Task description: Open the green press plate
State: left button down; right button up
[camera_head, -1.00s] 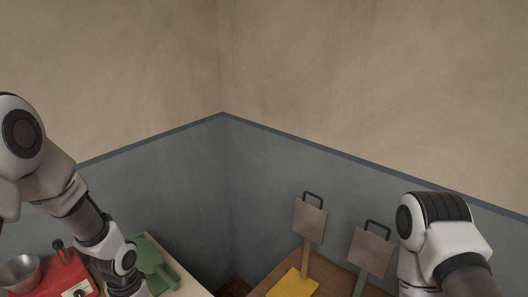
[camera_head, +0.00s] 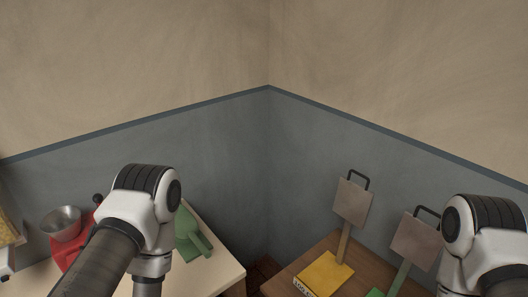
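On the right, a grey-brown square plate (camera_head: 415,238) with a dark handle stands raised on a green post (camera_head: 399,277) above a green base (camera_head: 376,293), cut off by the lower edge. A similar plate (camera_head: 353,202) stands raised on a tan post over a yellow base (camera_head: 323,273). A green paddle-shaped object (camera_head: 190,237) lies on the cream counter at left, partly hidden by my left arm; I cannot tell whether it is a press plate. Both my arms reach down out of the picture, and neither gripper shows.
A red device with a metal bowl (camera_head: 62,223) stands left of my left arm. The cream counter (camera_head: 218,268) and the brown wooden table (camera_head: 305,258) are separated by a dark gap. Grey-blue walls meet in a corner behind.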

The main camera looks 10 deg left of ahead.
aim_at(186, 226)
jog(key=u, duration=0.95)
jog(key=i+j+z, duration=0.25)
jog(key=j+z, duration=0.1)
jog(key=z, duration=0.15)
